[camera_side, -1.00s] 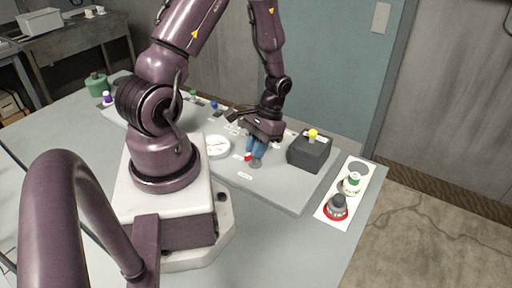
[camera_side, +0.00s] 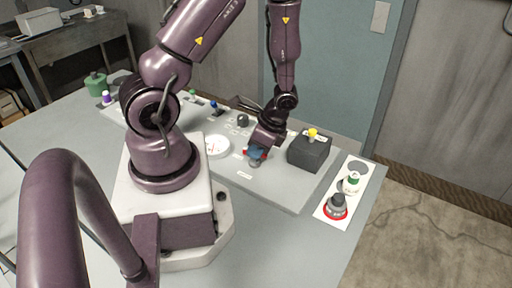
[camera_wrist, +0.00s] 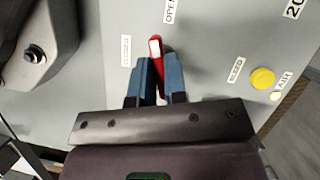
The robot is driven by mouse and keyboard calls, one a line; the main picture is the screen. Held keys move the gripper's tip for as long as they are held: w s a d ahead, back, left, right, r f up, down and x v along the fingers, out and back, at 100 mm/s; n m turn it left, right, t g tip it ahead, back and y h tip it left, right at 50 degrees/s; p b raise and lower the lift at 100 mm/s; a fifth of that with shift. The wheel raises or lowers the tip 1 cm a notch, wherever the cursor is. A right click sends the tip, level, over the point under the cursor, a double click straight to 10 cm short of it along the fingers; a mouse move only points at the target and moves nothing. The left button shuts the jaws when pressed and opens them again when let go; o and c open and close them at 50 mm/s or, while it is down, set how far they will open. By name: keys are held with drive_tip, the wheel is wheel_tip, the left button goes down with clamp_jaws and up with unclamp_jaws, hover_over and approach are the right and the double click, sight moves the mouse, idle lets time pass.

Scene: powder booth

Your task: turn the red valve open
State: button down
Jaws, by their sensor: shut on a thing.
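The red valve's handle (camera_wrist: 156,52), a narrow red lever with a white tip, stands between the blue fingers of my gripper (camera_wrist: 155,75) in the wrist view. My gripper is shut on it, and the fingers hide the lower part of the handle. An OPEN label (camera_wrist: 170,10) lies on the panel beyond the white tip, a little to the right. The valve's pivot is hidden.
A dark box with a yellow knob (camera_side: 312,133) stands close to the right of my gripper. A white round gauge (camera_side: 216,146) is to its left, and a dark knob (camera_side: 243,120) behind.

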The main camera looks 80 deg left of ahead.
drive_tip(key=shift+m+t+y, duration=0.4)
drive_tip(key=shift+m+y, duration=0.1)
drive_tip(key=shift+m, duration=1.2)
drive_tip(key=c, duration=1.2)
unclamp_jaws()
drive_tip(key=shift+o, duration=0.2)
drive_tip(key=v, duration=1.3)
drive_tip(key=shift+d, duration=0.2)
